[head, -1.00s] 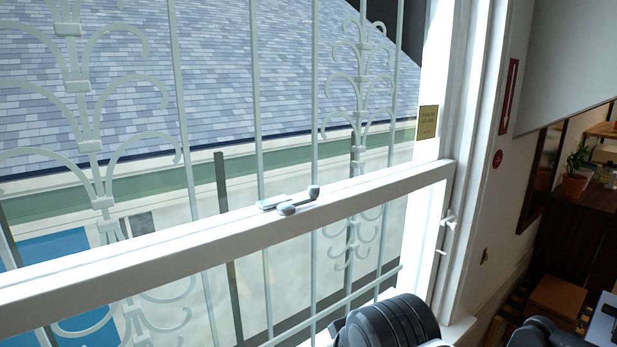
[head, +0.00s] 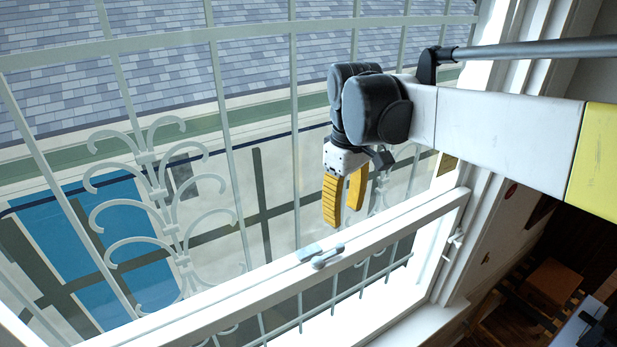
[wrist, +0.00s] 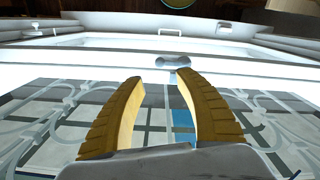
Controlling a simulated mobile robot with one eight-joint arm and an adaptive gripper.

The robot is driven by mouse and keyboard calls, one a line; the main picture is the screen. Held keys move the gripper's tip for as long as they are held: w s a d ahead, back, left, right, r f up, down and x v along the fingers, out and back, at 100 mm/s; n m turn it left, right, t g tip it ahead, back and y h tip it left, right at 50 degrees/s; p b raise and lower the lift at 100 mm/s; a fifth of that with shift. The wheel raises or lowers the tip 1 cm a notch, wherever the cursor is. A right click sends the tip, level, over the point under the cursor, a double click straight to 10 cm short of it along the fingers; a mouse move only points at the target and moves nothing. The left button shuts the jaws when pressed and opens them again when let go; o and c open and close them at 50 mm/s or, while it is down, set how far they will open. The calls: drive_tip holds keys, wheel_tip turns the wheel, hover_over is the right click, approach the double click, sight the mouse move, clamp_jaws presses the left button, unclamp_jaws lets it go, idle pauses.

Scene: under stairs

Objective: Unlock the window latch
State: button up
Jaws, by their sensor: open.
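The window latch (head: 326,257) is a small grey-blue fitting on top of the white sash rail (head: 240,295). It also shows in the wrist view (wrist: 172,61), beyond and slightly right of the gap between my fingertips. My gripper (head: 342,211) has yellow ribbed fingers and hangs above the rail, up and slightly right of the latch in the head view. The fingers are apart and empty in the wrist view (wrist: 158,82). They do not appear to touch the latch.
Pale metal window bars with scrolls (head: 155,200) stand behind the sash. The white window frame (head: 450,245) is to the right. A brown wooden box (head: 553,282) sits low at the right. The rail left of the latch is clear.

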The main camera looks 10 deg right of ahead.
sight(341, 245)
wheel_tip(341, 245, down, 10)
drive_tip(key=shift+w+f+p, duration=0.1)
drive_tip(key=shift+f+p, duration=0.1)
drive_tip(key=shift+p, duration=0.3)
clamp_jaws()
